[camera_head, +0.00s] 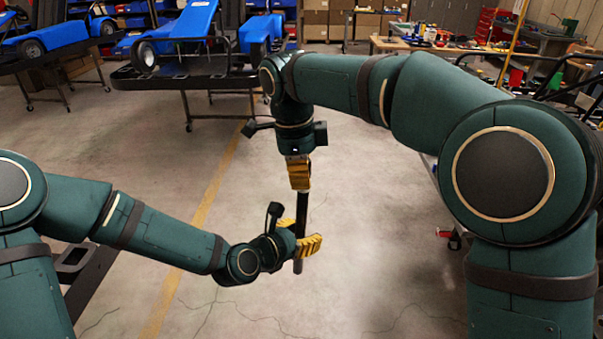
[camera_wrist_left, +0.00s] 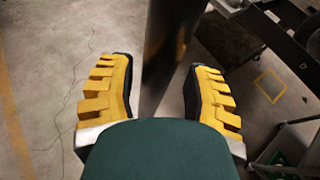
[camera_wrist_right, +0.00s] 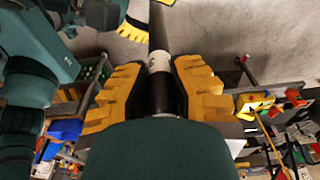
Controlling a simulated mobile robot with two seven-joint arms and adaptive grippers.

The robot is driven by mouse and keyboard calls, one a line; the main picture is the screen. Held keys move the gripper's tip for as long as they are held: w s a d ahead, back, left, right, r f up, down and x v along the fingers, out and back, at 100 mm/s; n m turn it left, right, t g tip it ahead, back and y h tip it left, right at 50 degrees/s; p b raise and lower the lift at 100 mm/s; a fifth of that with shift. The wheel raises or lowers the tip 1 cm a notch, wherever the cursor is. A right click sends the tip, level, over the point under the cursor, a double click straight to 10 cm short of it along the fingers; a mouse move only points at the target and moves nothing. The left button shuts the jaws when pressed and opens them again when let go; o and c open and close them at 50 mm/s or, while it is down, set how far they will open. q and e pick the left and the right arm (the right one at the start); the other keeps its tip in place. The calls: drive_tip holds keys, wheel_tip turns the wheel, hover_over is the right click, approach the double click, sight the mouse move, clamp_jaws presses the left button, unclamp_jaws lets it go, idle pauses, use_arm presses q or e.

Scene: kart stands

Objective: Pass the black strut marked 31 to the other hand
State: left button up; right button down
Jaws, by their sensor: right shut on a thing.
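The black strut (camera_head: 301,212) hangs upright in midair, its lower end showing below my left gripper. My right gripper (camera_head: 299,178) points down and is shut on its upper part; in the right wrist view the strut (camera_wrist_right: 160,92) lies between the yellow fingers, with a white band near the fingertips. The marking is not readable. My left gripper (camera_head: 309,244) is open at the lower part. In the left wrist view the strut (camera_wrist_left: 170,45) lies between its spread fingers (camera_wrist_left: 160,95), with a visible gap to the left finger. My left gripper's yellow finger also shows in the right wrist view (camera_wrist_right: 133,28).
Blue karts (camera_head: 185,22) sit on a black wheeled stand (camera_head: 185,77) at the back left. A cluttered workbench (camera_head: 395,45) stands at the back right. The concrete floor (camera_head: 370,220) with a yellow line (camera_head: 205,205) is clear below the grippers.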

use_arm(q)
drive_tip(key=v, duration=0.7)
drive_tip(key=s+a+f+m+g+y, duration=0.2)
drive_tip(key=s+f+m+g, duration=0.2)
drive_tip(key=f+m, duration=0.9)
drive_tip(key=s+a+f+m+g+y, duration=0.2)
drive_tip(key=s+f+m+g, duration=0.2)
drive_tip(key=s+f+m, duration=0.4)
wheel_tip(320, 180, down, 5)
drive_tip(key=m, duration=0.5)
drive_tip(key=shift+m+g, duration=0.4)
drive_tip(key=shift+s+r, duration=0.1)
drive_tip(key=shift+r, duration=0.05)
